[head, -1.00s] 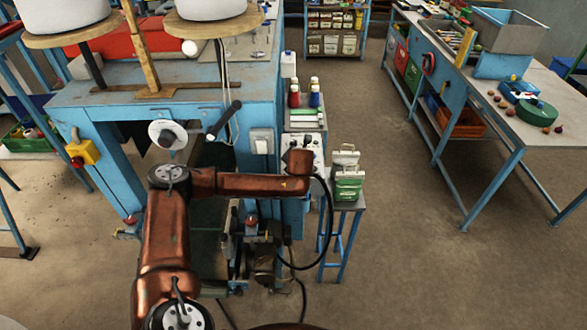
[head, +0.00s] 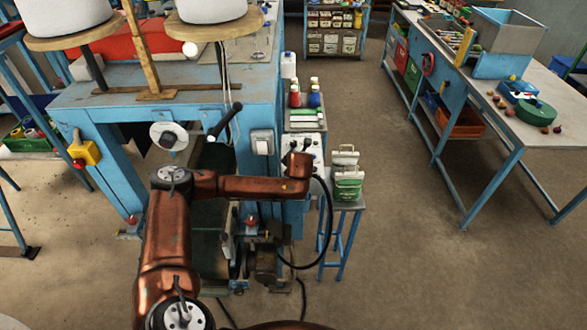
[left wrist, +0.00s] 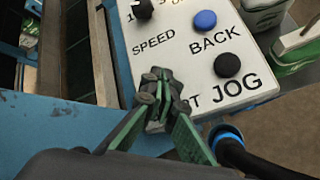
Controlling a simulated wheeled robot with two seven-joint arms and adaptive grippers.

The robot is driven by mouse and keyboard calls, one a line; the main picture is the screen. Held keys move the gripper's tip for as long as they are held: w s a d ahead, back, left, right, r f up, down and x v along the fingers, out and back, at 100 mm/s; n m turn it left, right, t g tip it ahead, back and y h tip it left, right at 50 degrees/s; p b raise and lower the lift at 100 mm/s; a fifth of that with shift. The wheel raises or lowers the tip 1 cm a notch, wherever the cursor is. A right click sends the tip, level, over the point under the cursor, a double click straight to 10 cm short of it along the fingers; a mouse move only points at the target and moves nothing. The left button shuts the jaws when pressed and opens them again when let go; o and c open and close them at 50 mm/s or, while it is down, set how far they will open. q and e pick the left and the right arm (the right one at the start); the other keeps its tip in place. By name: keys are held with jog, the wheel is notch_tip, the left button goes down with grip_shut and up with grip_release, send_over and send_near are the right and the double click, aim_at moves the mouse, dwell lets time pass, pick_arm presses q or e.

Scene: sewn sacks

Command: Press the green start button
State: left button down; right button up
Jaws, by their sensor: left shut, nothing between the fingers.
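The white control panel (left wrist: 178,50) shows in the left wrist view with the labels SPEED, BACK and JOG. It carries a black speed knob (left wrist: 143,9), a blue button (left wrist: 205,19) above BACK and a black button (left wrist: 227,65) above JOG. A label ending in T is partly covered by my left gripper (left wrist: 156,88). Its fingers are together and empty, over the panel's lower left. No green start button is visible; the fingers may hide it. In the head view the panel (head: 314,140) is beyond my copper left arm's end. My right gripper is out of view.
A blue machine table (head: 255,95) stands left of the panel. A black cable hangs beside my arm. Open floor (head: 405,255) lies to the right.

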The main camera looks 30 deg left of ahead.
pick_arm(q)
jog(key=shift+f, duration=0.5)
dwell(0.7)
jog(key=shift+r+p, duration=0.1)
jog(key=shift+p, duration=0.2)
jog(key=shift+r+p, duration=0.85)
jog(key=shift+p, duration=0.45)
notch_tip(320, 180, up, 5)
jog(key=p, duration=0.6)
dwell(3.0)
